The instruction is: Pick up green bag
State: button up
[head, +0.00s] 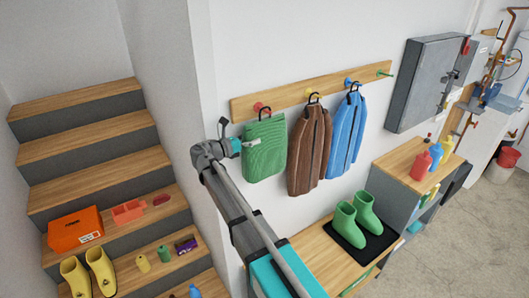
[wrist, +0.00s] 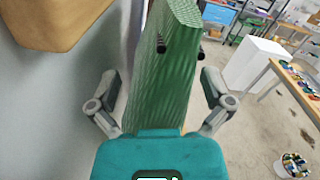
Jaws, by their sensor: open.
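The green bag (head: 265,150) hangs by a dark handle from a red peg on the wooden wall rack, at the left end of the row. In the wrist view the green bag (wrist: 165,75) stands up between the two fingers of my gripper (wrist: 163,100), filling the middle of the picture. My gripper (head: 240,146) is at the left edge of the bag in the head view. Its fingers are spread apart, one on each side of the bag. I cannot tell whether either finger touches it.
A brown jacket (head: 309,150) and a blue jacket (head: 346,135) hang right of the bag on the rack (head: 290,100). Green boots (head: 355,221) stand on a black mat on the bench below. Wooden stairs (head: 90,150) with boots and boxes rise at left.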

jog(key=c, duration=1.1)
jog(key=shift+r, duration=0.2)
jog(key=shift+c, duration=0.3)
jog(key=shift+r+p, duration=0.7)
jog(key=shift+p, duration=0.2)
jog(key=s+d, duration=0.3)
jog(key=s, duration=0.2)
jog(key=s+d, duration=0.3)
jog(key=s, duration=0.2)
jog(key=s+d, duration=0.4)
jog(key=s, duration=0.1)
jog(key=shift+f, duration=0.15)
jog(key=shift+w, duration=0.1)
